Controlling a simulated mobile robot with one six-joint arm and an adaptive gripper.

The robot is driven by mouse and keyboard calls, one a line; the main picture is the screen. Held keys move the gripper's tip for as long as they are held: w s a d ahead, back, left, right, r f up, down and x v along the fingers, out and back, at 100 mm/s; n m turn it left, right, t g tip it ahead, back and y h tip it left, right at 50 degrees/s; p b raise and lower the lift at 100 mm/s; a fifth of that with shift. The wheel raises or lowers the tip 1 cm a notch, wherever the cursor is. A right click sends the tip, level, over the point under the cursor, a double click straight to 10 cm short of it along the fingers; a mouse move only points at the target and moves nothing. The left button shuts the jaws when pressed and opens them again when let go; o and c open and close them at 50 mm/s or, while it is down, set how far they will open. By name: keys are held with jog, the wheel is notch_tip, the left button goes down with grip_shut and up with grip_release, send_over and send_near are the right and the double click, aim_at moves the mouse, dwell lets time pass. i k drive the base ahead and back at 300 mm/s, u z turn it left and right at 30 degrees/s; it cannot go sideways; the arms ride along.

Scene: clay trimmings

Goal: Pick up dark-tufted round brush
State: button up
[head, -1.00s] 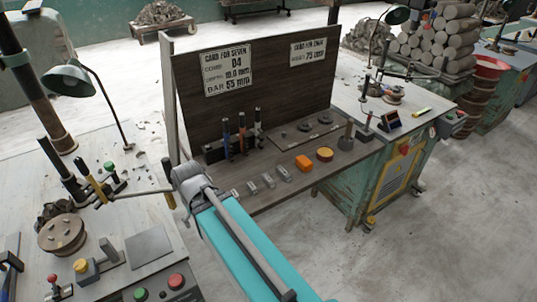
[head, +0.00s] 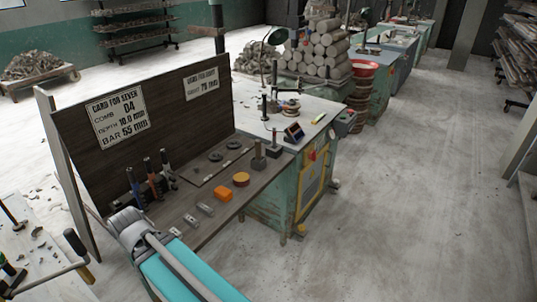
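I cannot single out the dark-tufted round brush for certain. Several upright tools with dark tops (head: 152,178) stand in a row at the left of the wooden bench, in front of the dark back panel. Their handles look blue, reddish-brown and dark; they are too small to tell whether any top is a tuft. My teal arm with its grey joint reaches up from the bottom edge, in front of the bench's near left part. My gripper is not in view.
The wooden bench (head: 215,210) carries small metal blocks (head: 191,220), an orange block (head: 223,195) and a round orange tin (head: 241,179). The dark back panel (head: 150,150) bears two signs. A green cabinet (head: 285,200) stands to the right. The floor at right is clear.

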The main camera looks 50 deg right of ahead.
aim_at(257, 142)
jog(key=z, duration=1.5)
jog(key=k, duration=1.3)
jog(key=u, duration=0.4)
jog(key=i, duration=1.4)
